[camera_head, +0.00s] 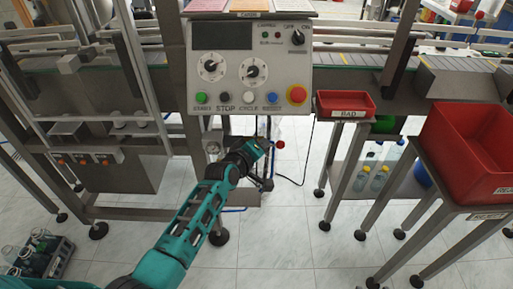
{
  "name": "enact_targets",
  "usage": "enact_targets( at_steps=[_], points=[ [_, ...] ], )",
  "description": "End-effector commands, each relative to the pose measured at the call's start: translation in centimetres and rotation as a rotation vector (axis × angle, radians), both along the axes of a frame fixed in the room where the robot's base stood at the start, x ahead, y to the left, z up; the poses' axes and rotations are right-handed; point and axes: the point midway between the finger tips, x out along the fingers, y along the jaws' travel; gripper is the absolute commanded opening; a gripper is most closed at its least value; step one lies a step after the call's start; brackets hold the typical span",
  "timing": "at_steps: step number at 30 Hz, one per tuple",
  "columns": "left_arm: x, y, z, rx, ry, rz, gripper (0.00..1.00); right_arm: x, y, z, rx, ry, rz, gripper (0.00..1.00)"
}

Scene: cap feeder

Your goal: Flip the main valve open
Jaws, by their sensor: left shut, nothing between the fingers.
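My left arm reaches in from the bottom left. My left gripper (264,145) is shut and empty, below the control panel. A small red knob (281,144), which looks like the main valve's handle, is just right of the fingertips. I cannot tell whether they touch, nor which way the valve is turned. The gripper hides part of the fittings around it. My right gripper is not in view.
The grey control panel (247,88) with dials and buttons hangs just above my gripper. A red "BAD" bin (345,103) and a larger red bin (470,150) stand on stands at the right. A dark cable (304,165) hangs near the knob. The tiled floor (290,245) in front is clear.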

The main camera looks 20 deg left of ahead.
Motion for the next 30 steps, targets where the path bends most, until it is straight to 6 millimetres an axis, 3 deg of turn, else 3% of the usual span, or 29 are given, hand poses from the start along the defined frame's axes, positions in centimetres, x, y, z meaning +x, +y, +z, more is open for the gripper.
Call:
enact_targets(
  at_steps=[9,30],
  points=[
    [-2.8,0.3,1.4,0.001,0.000,0.001,0.00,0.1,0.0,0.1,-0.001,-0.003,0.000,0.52],
    [-3.8,0.5,1.1,0.023,0.006,-0.003,0.00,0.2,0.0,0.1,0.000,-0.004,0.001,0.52]
  ],
)
